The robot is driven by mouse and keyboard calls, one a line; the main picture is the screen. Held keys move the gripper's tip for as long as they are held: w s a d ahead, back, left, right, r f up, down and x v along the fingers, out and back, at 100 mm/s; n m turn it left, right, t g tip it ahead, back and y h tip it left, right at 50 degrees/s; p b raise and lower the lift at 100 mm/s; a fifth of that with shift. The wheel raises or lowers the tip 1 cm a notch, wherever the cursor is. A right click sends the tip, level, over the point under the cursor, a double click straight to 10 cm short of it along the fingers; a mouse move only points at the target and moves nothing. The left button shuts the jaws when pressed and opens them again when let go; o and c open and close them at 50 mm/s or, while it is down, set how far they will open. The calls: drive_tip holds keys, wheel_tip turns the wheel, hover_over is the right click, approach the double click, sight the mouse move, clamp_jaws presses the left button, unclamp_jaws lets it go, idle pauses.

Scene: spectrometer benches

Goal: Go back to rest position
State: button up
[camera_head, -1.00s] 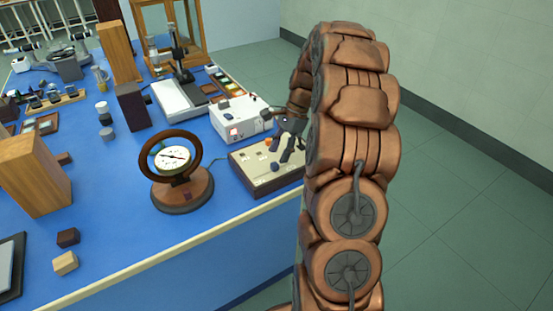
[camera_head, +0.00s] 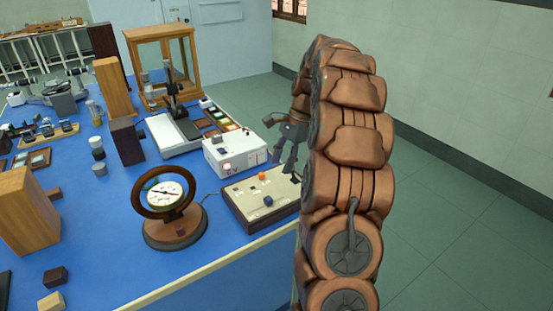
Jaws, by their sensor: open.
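My arm, a thick copper-coloured chain of links, arches up on the right side of the view. My gripper (camera_head: 287,148) hangs from the arm's far end, dark grey, with its fingers apart and nothing visible between them. It is above the back right part of the beige control box (camera_head: 243,205), which has an orange knob (camera_head: 262,176) and small switches. The white instrument box (camera_head: 234,154) is just left of and behind the gripper. I cannot tell whether the fingers touch anything. Part of the gripper is hidden by the arm.
A round dial gauge in a wooden ring (camera_head: 165,194) stands left of the control box. A white stand with a dark column (camera_head: 175,134), a wooden cabinet (camera_head: 163,55) and several blocks fill the blue bench (camera_head: 115,230). Green floor (camera_head: 450,220) is clear to the right.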

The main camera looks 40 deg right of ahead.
drive_tip(key=s+a+r+n+g+h, duration=0.15)
drive_tip(key=s+a+n, duration=0.35)
drive_tip(key=a, duration=0.5)
drive_tip(key=s+a+r+n+h, duration=0.15)
drive_tip(key=s+a+n, duration=0.3)
drive_tip(key=a, duration=0.55)
drive_tip(key=s+a+f+n, duration=0.1)
drive_tip(key=s+a+n, duration=0.2)
drive_tip(key=s, duration=0.7)
drive_tip(key=s+a+f+n+h+p, duration=0.1)
drive_tip(key=s+a+n, duration=0.3)
drive_tip(key=s, duration=0.6)
drive_tip(key=shift+s+f+n+g+h+p, duration=0.35)
drive_tip(key=shift+f+n, duration=0.25)
drive_tip(key=shift+n, duration=0.65)
drive_tip(key=shift+d, duration=0.15)
